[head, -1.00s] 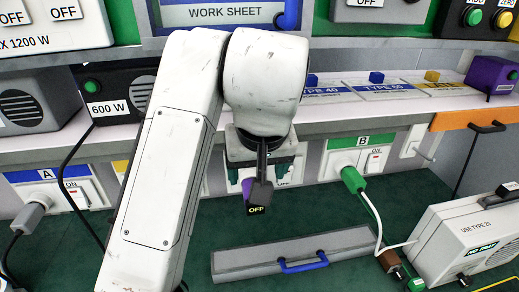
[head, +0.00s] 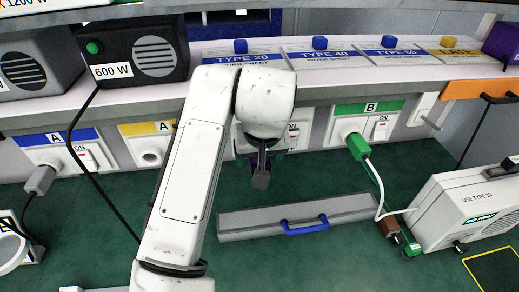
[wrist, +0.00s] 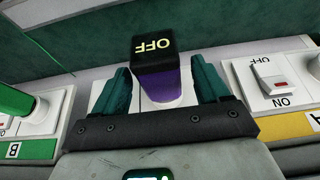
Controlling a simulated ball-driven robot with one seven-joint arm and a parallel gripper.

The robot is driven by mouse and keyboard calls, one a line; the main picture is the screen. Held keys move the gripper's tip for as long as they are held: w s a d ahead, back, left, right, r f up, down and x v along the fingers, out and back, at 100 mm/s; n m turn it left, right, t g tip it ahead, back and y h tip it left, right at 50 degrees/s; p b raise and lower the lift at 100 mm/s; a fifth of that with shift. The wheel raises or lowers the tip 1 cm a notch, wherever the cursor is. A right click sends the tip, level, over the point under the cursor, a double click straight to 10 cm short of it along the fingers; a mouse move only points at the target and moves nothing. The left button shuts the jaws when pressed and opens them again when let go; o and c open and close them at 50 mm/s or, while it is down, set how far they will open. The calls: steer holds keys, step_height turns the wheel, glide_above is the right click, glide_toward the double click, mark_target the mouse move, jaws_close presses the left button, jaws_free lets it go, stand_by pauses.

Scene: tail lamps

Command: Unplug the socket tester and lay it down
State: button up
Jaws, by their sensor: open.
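The socket tester (wrist: 162,78) is a purple block with a black end face reading OFF. In the wrist view it sticks out of a white wall socket (wrist: 137,100). My gripper (wrist: 160,88) is open, with one teal finger on either side of the tester; small gaps show and I cannot tell if either finger touches it. In the head view my gripper (head: 262,172) is at the wall sockets between the yellow A outlet and the green B outlet, and it hides most of the tester.
A green plug (head: 358,146) with a white cable sits in outlet B (head: 368,107). A grey case with a blue handle (head: 304,227) lies on the green bench (head: 345,268) below my gripper. A white heater-like unit (head: 470,210) stands at right. Bare green bench shows in front.

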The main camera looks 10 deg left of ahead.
steer(key=shift+c, duration=0.4)
steer(key=c, duration=1.2)
steer(key=shift+s+d+p, duration=0.25)
steer(key=shift+s+p, duration=0.15)
steer(key=shift+s, duration=0.4)
steer(key=shift+s+d+p, duration=0.2)
steer(key=shift+s+p, duration=0.1)
steer(key=shift+s, duration=0.45)
steer(key=shift+s+d, duration=0.25)
steer(key=shift+s, duration=0.65)
